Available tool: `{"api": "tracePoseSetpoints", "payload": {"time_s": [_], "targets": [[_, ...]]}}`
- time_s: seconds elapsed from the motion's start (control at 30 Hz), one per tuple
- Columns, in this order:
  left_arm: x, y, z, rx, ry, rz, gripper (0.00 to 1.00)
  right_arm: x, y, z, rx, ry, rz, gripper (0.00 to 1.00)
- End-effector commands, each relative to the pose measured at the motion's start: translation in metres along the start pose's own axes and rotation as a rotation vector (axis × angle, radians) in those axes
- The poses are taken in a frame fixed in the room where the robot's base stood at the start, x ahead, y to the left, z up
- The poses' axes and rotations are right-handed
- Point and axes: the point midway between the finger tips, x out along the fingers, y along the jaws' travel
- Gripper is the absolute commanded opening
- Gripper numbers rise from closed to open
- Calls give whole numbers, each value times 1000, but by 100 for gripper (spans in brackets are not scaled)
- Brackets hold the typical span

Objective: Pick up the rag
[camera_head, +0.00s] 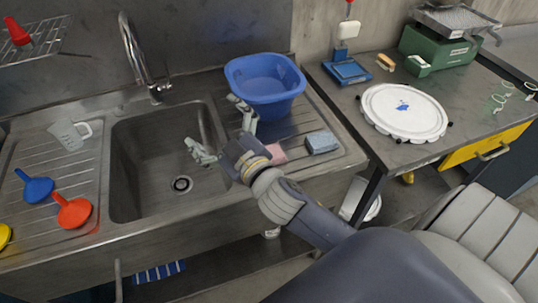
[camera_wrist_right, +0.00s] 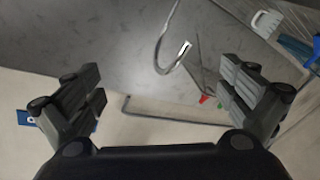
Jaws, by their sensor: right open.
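My right gripper (camera_head: 215,127) is open and empty above the right side of the sink bowl, with its fingers spread toward the tap. In the right wrist view its two fingers (camera_wrist_right: 165,97) stand wide apart with nothing between them. A folded grey-blue cloth-like block (camera_head: 322,142) lies on the drainboard to the right of the gripper. A pink piece (camera_head: 276,154) lies there too, partly hidden by my wrist. A blue-and-white striped cloth (camera_head: 160,271) is on the shelf under the sink. I cannot tell for sure which one is the rag. My left gripper is out of view.
A blue basin (camera_head: 265,83) stands on the drainboard behind my gripper. The tap (camera_head: 140,55) rises behind the sink bowl (camera_head: 150,150). A jug (camera_head: 69,134) and funnels (camera_head: 73,211) are on the left. A white round lid (camera_head: 404,111) lies on the right-hand table.

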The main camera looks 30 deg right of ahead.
Motion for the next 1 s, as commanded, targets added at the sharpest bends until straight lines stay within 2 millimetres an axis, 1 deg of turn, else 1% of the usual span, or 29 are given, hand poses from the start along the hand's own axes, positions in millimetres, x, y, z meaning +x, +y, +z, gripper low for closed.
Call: {"api": "tracePoseSetpoints", "payload": {"time_s": [0.03,0.07,0.1,0.17,0.2,0.27,0.3,0.37,0.4,0.47,0.5,0.53,0.57,0.6,0.67,0.7,0.77,0.8,0.87,0.9,0.97,1.0], "targets": [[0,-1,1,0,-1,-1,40,11,2,-39,-69,155,-3,98],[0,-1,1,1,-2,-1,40,14,-1,-61,-109,244,-11,98],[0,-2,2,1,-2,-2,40,15,-6,-88,-167,360,-28,98],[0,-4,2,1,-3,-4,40,12,-19,-123,-260,527,-70,98],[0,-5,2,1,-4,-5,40,7,-30,-143,-327,632,-107,98],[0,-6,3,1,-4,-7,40,-2,-51,-164,-435,776,-176,98],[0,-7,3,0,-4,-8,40,-9,-66,-173,-512,862,-232,98],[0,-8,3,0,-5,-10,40,-20,-89,-177,-635,976,-330,98],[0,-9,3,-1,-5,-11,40,-27,-103,-173,-722,1039,-403,98],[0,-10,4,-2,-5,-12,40,-35,-122,-160,-856,1110,-524,98],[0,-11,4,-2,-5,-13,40,-38,-132,-145,-948,1141,-612,98],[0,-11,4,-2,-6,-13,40,-40,-138,-131,-1019,1156,-682,98],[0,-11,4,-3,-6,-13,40,-41,-141,-116,-1089,1160,-754,98],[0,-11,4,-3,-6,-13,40,-40,-142,-94,-1184,1155,-853,98],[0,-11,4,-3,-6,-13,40,-37,-135,-57,-1321,1115,-1007,98],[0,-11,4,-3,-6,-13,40,-34,-125,-31,-1410,1067,-1111,98],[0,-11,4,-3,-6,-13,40,-27,-102,6,-1530,965,-1262,98],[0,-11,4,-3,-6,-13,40,-24,-82,28,-1598,882,-1355,98],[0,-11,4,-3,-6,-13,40,-19,-49,57,-1682,744,-1481,98],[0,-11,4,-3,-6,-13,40,-17,-26,72,-1723,650,-1551,98],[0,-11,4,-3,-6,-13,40,-16,6,90,-1767,514,-1640,98],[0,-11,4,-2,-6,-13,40,-17,25,99,-1787,433,-1687,98]]}}
